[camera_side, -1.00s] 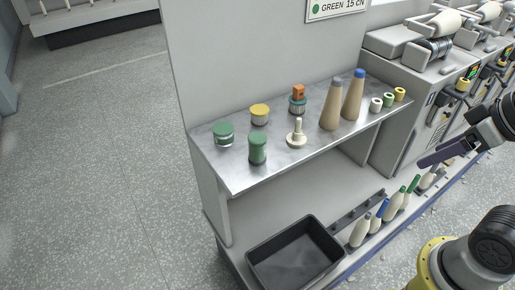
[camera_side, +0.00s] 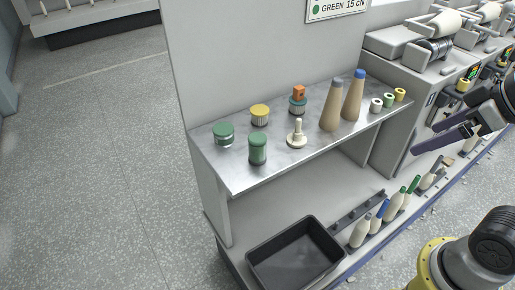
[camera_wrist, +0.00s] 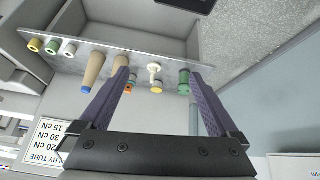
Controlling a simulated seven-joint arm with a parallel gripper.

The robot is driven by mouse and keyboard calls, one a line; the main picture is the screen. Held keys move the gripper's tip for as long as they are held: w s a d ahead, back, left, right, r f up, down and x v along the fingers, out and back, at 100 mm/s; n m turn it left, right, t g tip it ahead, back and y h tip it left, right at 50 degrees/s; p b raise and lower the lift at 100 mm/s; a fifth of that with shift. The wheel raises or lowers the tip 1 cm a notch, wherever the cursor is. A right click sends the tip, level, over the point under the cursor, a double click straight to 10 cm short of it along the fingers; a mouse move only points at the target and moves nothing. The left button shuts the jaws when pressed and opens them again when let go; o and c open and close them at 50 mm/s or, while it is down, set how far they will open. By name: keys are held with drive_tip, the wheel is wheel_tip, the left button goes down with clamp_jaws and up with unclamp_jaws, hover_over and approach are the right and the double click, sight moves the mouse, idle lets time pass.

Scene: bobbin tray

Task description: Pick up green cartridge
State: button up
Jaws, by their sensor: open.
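A green cartridge (camera_side: 257,149), a squat upright cylinder, stands near the front edge of the metal shelf (camera_side: 216,166). Beside it, farther left, is a green-lidded clear jar (camera_side: 223,136). In the wrist view, green pieces (camera_wrist: 184,80) show right by the tip of the right finger, partly overlapping, and I cannot separate the two clearly. My gripper (camera_side: 424,140) is off to the right of the shelf in the side view, well away from the cartridge. Its long purple fingers are spread and empty; they also show in the wrist view (camera_wrist: 156,76).
The shelf also holds a yellow-capped piece (camera_side: 260,115), an orange-topped piece (camera_side: 298,100), a cream spindle (camera_side: 297,134), two tall cones (camera_side: 331,107) and small spools (camera_side: 388,100). A black bin (camera_side: 296,257) and several bobbins (camera_side: 360,231) sit below. A panel backs the shelf.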

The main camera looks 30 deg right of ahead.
drive_tip(key=w+a+r+n, duration=0.3)
drive_tip(key=w+r, duration=0.3)
drive_tip(key=w, duration=0.4)
drive_tip(key=n+g+y, duration=0.2)
drive_tip(key=n+g, duration=0.1)
hover_over(258, 137)
drive_tip(key=s, duration=0.2)
drive_tip(key=f, duration=1.8)
drive_tip(key=shift+w+d+f, duration=0.2)
drive_tip(key=shift+d+f, duration=0.1)
drive_tip(key=shift+d, duration=0.05)
drive_tip(key=shift+x, duration=2.85)
drive_tip(key=shift+d, duration=0.2)
drive_tip(key=shift+c, duration=0.2)
drive_tip(key=c, duration=1.4)
clamp_jaws()
